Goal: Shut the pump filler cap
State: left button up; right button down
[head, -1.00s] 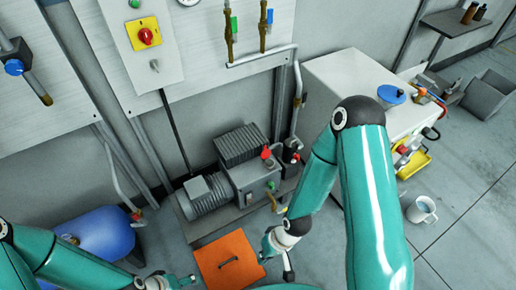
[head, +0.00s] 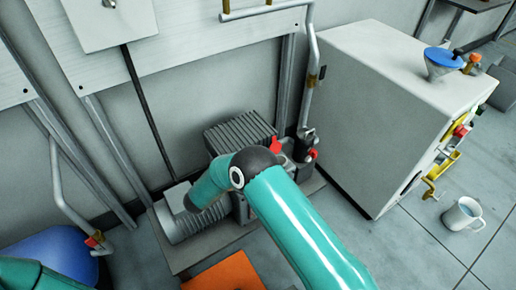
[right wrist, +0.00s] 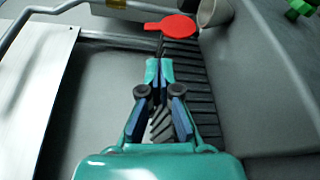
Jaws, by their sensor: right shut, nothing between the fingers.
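The pump (head: 240,135) stands on a grey base by the wall, partly hidden by my right arm. Its red filler cap (head: 276,145) shows just past my right elbow. In the right wrist view the cap (right wrist: 172,26) is a flat red disc with a tab, standing off to the left of a round grey filler neck (right wrist: 213,12), so it looks open. My right gripper (right wrist: 160,60) is shut and empty, its tips just below the cap in that view. I cannot tell whether they touch it. In the head view this gripper is hidden behind my arm. My left gripper is out of view.
A pipe with a dark, red-handled valve (head: 304,143) rises right of the pump. A white cabinet (head: 385,110) with a blue funnel (head: 441,62) stands further right. A white mug (head: 462,214) is on the floor. An orange plate (head: 228,272) lies in front of the pump.

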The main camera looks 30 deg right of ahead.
jog(key=w+r+b+x, duration=0.1)
jog(key=x, duration=0.9)
jog(key=shift+a+r, duration=0.2)
jog(key=shift+s+a+t+b, duration=0.1)
jog(key=shift+t+b, duration=0.2)
jog(key=shift+b, duration=0.15)
